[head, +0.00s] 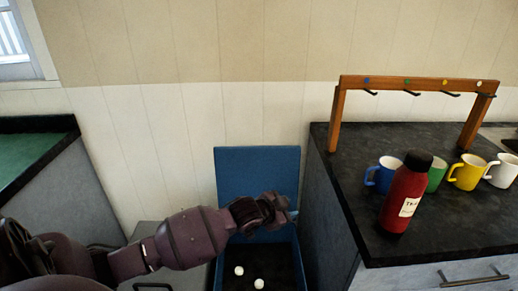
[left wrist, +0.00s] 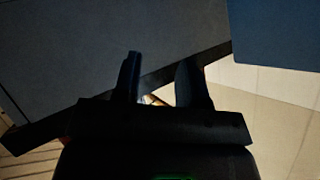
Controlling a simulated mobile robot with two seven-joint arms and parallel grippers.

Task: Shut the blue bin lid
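The blue bin (head: 303,275) stands on the floor between the counters, with two white balls (head: 259,284) inside. Its blue lid (head: 257,170) stands upright at the back, open. My left gripper (head: 290,214) is above the bin, in front of the lid's lower right part, which it partly hides. In the left wrist view its two fingers (left wrist: 158,82) are apart with nothing held between them. A blue panel (left wrist: 280,32), apparently the lid, shows at the upper right there. I cannot tell if the gripper touches the lid. My right gripper is not in view.
The right counter (head: 345,195) holds a red bottle (head: 404,198), several mugs (head: 466,172) and a wooden hook rack (head: 415,83). Its side is close to the bin and my left gripper. A green-topped counter (head: 30,155) stands at the left.

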